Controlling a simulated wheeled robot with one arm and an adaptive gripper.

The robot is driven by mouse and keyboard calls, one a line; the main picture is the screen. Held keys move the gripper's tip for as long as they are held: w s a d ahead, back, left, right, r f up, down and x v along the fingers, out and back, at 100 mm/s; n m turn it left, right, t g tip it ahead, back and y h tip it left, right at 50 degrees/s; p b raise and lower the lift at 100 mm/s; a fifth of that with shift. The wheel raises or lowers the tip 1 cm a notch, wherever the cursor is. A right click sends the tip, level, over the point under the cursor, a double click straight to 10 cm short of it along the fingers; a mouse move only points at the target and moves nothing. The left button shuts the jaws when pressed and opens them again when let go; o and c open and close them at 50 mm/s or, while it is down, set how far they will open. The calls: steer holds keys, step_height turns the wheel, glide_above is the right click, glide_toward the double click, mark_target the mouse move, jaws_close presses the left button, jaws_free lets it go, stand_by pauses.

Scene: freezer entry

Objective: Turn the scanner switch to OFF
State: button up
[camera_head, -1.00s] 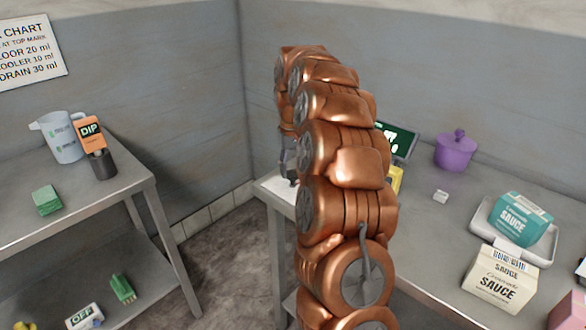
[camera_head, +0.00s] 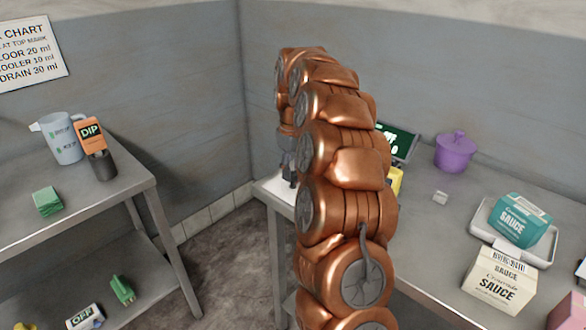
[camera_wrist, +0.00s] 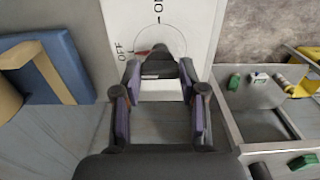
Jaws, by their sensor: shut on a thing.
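The scanner switch is a dark knob (camera_wrist: 160,62) on a white panel (camera_wrist: 200,25) in the wrist view. The panel carries an OFF label to the left and an ON label at the top. A red pointer mark shows at the knob's left side, towards OFF. My gripper (camera_wrist: 159,76) is shut on the knob, one finger on each side. In the head view my gripper (camera_head: 288,160) is largely hidden behind my copper arm, above a white plate (camera_head: 275,190) at the table corner. The knob is hidden there.
A dark green-lettered screen (camera_head: 403,142) and a yellow item (camera_head: 396,180) stand behind my arm.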

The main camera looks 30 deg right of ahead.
mark_target(293, 171)
stand_by(0.3)
steer(key=o, duration=1.1)
steer(key=shift+o, duration=0.2)
step_height(293, 171, up, 12)
stand_by(0.6)
